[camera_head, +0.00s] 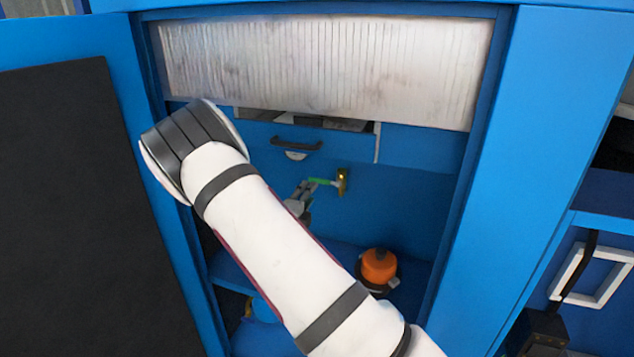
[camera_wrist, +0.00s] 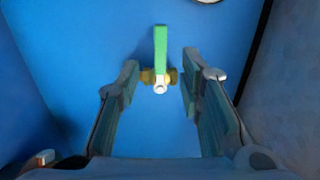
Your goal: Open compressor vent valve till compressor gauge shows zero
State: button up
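The vent valve has a green lever (camera_head: 321,182) and a brass body (camera_head: 342,181) on the blue back panel of the cabinet. In the wrist view, the green lever (camera_wrist: 160,48) points up from the brass body (camera_wrist: 147,76). My gripper (camera_wrist: 160,78) is open, with one finger on each side of the valve and clear space between fingers and lever. In the head view, my gripper (camera_head: 305,190) is close to the lever and partly hidden by my arm. A round white-faced part, perhaps a gauge (camera_wrist: 207,1), is cut off at the wrist view's top edge; no reading shows.
An orange-topped object (camera_head: 379,266) stands on the shelf below the valve. A drawer with a dark handle (camera_head: 297,144) is above it. The open cabinet door (camera_head: 125,90) is at left, and the blue cabinet frame (camera_head: 520,150) bounds the right.

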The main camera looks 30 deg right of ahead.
aim_at(318, 181)
jog(key=x, duration=0.9)
jog(key=shift+b, duration=0.3)
grip_shut()
